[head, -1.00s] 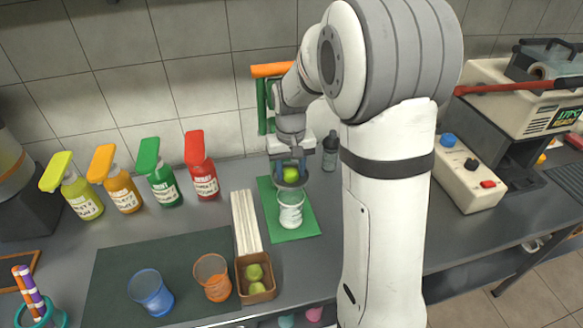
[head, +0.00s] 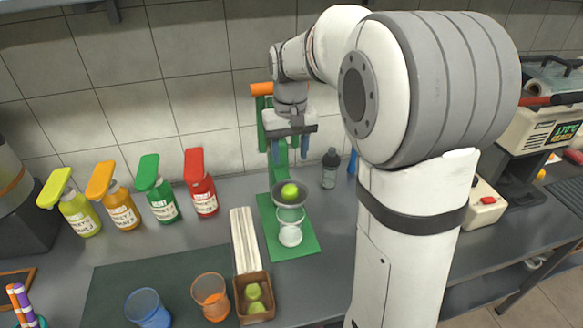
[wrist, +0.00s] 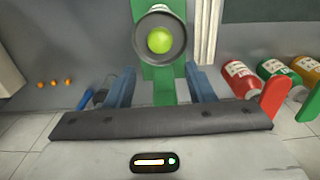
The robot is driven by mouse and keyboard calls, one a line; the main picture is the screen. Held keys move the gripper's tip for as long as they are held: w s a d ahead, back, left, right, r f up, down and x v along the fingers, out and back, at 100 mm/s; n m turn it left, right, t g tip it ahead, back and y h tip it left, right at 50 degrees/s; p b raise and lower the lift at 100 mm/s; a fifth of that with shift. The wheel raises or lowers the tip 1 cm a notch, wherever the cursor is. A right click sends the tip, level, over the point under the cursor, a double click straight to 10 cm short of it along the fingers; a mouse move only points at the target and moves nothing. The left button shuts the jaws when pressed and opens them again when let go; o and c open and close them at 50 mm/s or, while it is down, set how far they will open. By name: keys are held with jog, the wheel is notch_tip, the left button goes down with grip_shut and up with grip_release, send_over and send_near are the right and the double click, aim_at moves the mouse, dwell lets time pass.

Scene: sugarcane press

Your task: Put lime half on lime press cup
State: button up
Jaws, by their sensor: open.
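The lime half (head: 289,191) is bright green and sits in the dark round lime press cup (head: 280,201). The wrist view also shows the lime half (wrist: 160,40) inside the rim of the cup (wrist: 178,52). The green lime press (head: 281,160) stands on a green mat, with an orange-ended handle at its top. My gripper (head: 289,155) is open and empty, above and behind the cup. Its two blue fingers are apart from the lime half. A clear glass (head: 290,233) stands below the cup.
A wooden box (head: 239,300) holds more lime pieces. White strips (head: 245,240) lie behind it. Several coloured bottles (head: 200,190) stand at left. A dark bottle (head: 329,168) stands right of the press. Blue (head: 148,308) and orange (head: 210,297) glasses stand in front.

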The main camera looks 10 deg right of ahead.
jog(key=s+f+t, duration=0.2)
jog(key=s+t, duration=0.1)
jog(key=s, duration=1.8)
jog(key=shift+s+d, duration=0.2)
jog(key=shift+d, duration=0.05)
